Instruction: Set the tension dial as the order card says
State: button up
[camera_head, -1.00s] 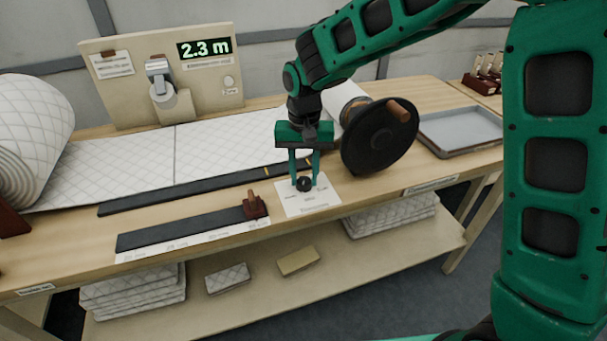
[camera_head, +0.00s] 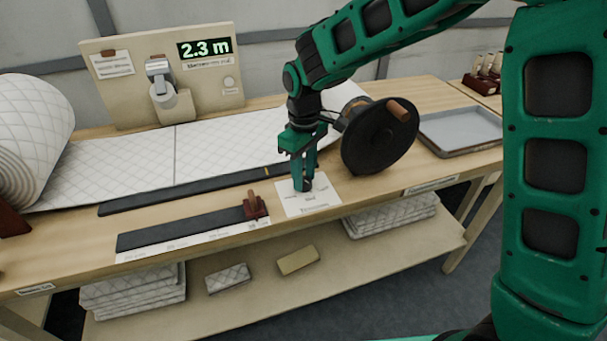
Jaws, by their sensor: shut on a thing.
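The tension dial is a small dark knob (camera_head: 307,186) on a white printed plate (camera_head: 310,206) at the front of the table. Its pointer and the plate's small marks are too small to read. My gripper (camera_head: 303,183) points down over the plate and is shut on the knob, which its fingers partly hide. A paper card (camera_head: 113,65) is pinned to the upright board at the back left; it may be the order card, but its text cannot be read.
A black crank wheel (camera_head: 375,145) with a wooden handle stands close right of my gripper. A slider block (camera_head: 254,206) sits left on a dark rail. A grey tray (camera_head: 462,131) lies at right. A display (camera_head: 204,48) reads 2.3 m.

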aim_at(305, 179)
jog(key=n, duration=0.6)
jog(key=shift+w+d+r+n, duration=0.1)
jog(key=shift+w+d+n, duration=0.05)
jog(key=shift+n, duration=0.15)
dwell(0.5)
jog(key=o, duration=1.1)
jog(key=shift+c, duration=0.2)
notch_tip(305, 179, up, 11)
jog(key=shift+f, duration=0.2)
